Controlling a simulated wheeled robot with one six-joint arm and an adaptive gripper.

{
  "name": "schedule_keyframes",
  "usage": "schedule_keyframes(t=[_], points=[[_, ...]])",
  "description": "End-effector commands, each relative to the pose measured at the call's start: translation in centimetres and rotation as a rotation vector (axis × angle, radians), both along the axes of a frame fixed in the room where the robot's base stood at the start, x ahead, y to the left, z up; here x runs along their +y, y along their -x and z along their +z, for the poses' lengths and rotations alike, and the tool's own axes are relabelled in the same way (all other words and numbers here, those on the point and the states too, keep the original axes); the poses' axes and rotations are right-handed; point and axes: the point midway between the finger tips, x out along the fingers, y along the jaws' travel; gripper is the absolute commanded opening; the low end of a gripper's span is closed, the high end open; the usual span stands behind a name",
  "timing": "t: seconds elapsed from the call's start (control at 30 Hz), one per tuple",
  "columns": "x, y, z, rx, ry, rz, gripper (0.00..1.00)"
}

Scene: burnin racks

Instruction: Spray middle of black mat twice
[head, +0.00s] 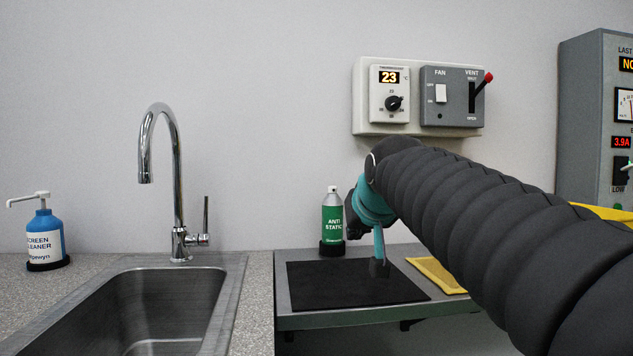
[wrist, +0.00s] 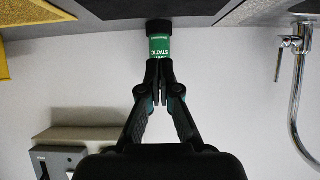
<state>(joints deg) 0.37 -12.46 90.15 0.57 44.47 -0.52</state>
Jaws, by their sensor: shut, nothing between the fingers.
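The black mat (head: 335,286) lies flat on a grey shelf right of the sink. A green and silver spray can (head: 332,222) labelled ANTI STATIC stands upright in a black holder (head: 332,249) at the mat's back edge. The can also shows upside down in the wrist view (wrist: 160,46), where my gripper (wrist: 159,64) hides its upper part. My gripper is shut and empty, its tips pointing at the can. I cannot tell whether they touch it. In the head view my arm hides most of the gripper, beside the can's right side.
A blue screen cleaner pump bottle (head: 44,238) stands left of the sink (head: 233,283) and faucet (head: 179,215). A yellow cloth (head: 436,275) lies right of the mat. A thermostat and fan panel (head: 362,92) hangs on the wall above; a grey cabinet (head: 582,120) stands right.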

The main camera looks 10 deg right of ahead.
Motion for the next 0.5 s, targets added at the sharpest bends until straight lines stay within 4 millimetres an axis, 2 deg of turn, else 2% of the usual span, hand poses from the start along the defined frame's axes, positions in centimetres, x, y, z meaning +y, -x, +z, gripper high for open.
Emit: schedule_keyframes(t=[0.03, 0.2, 0.33, 0.5], points=[[0.0, -2.3, 2.0, -0.042, 0.0, 0.0, 0.0], [-0.1, -7.8, 8.2, -0.178, 0.001, -0.001, 0.0], [-0.2, -10.4, 11.4, -0.256, 0.001, -0.001, 0.0], [-0.2, -12.0, 13.4, -0.307, 0.001, -0.001, 0.0]])
